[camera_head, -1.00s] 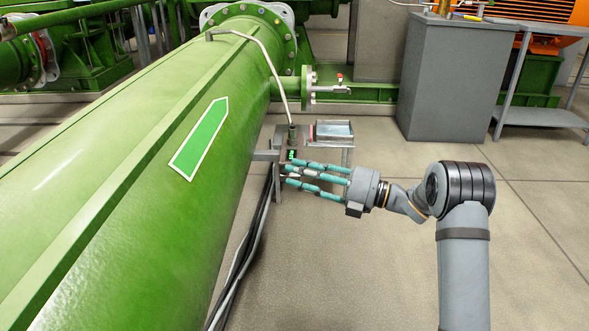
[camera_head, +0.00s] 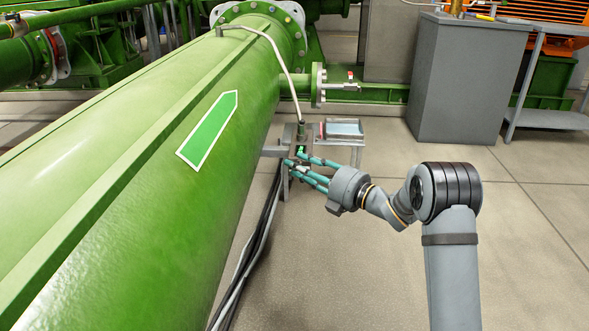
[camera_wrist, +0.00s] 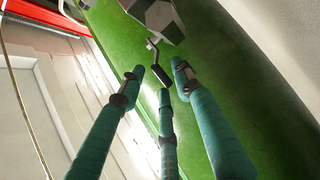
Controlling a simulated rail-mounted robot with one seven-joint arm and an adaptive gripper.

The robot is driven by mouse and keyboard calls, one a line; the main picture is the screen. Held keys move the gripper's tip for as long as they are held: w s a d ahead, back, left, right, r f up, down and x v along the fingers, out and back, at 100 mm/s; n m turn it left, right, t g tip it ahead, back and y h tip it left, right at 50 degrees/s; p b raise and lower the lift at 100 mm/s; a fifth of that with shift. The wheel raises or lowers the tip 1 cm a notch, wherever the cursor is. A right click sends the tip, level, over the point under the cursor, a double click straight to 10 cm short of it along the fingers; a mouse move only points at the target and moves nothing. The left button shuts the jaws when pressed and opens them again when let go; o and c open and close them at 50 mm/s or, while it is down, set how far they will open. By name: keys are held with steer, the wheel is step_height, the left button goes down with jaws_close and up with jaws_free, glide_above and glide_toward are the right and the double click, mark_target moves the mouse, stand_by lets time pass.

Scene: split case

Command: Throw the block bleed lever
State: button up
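In the wrist view a small lever with a black grip (camera_wrist: 160,74) and a bent metal stem hangs from a grey metal block (camera_wrist: 160,16) beside the green pipe. My gripper (camera_wrist: 160,78) has three teal fingers spread around the grip's end. I cannot tell whether any finger touches it. In the head view my gripper (camera_head: 294,163) reaches left to the small instrument stand (camera_head: 283,188) beside the pipe. The fingers cover part of the fittings there, and the lever cannot be made out in that view.
The large green pipe (camera_head: 120,190) fills the left. A small tray (camera_head: 343,129) stands just behind my fingers. Cables (camera_head: 262,235) hang below the stand. A grey cabinet (camera_head: 468,85) and side table (camera_head: 555,120) stand at the back right. The floor at right is open.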

steer(key=shift+x, duration=1.05)
steer(key=shift+c, duration=1.1)
jaws_close()
